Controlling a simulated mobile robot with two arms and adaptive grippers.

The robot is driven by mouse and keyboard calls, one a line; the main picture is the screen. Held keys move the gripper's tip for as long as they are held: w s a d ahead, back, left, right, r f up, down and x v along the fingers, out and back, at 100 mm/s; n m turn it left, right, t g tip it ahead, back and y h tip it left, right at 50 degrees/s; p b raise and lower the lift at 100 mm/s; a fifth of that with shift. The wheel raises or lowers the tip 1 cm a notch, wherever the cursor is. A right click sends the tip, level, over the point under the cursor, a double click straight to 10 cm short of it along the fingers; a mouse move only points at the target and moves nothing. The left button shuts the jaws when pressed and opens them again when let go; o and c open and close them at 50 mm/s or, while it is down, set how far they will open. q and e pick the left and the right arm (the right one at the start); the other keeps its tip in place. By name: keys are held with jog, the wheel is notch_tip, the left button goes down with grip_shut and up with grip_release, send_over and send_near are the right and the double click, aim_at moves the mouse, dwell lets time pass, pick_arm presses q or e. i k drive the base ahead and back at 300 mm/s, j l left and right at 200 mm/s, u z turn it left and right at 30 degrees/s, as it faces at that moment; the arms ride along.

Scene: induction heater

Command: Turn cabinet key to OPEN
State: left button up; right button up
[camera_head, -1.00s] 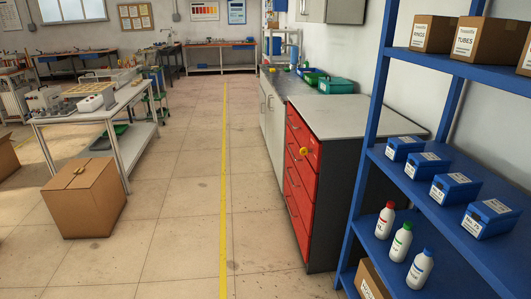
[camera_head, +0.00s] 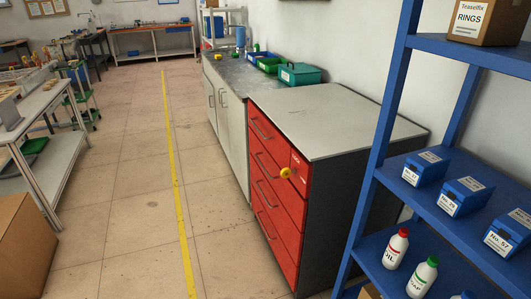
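A red drawer cabinet (camera_head: 278,195) with a grey top stands right of centre, its red front facing left toward the aisle. A round yellow key knob (camera_head: 286,173) sits on the upper part of the red front, near its right edge. A small plate with markings lies just above the knob, too small to read. The knob's exact turn position cannot be told from here. Neither my left nor my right gripper shows in the view.
A blue shelf rack (camera_head: 371,165) with blue boxes and bottles stands close on the right. A cardboard box (camera_head: 24,245) and a white table (camera_head: 46,110) stand on the left. The floor along the yellow line (camera_head: 179,195) is clear.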

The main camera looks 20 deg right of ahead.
aim_at(287, 173)
jog(key=i, duration=2.4)
jog(key=i+z, duration=0.3)
jog(key=z, duration=0.2)
jog(key=i+j+z, duration=0.2)
jog(key=z, duration=0.3)
jog(key=i+j+z, duration=0.3)
jog(key=z, duration=0.15)
jog(key=i, duration=0.05)
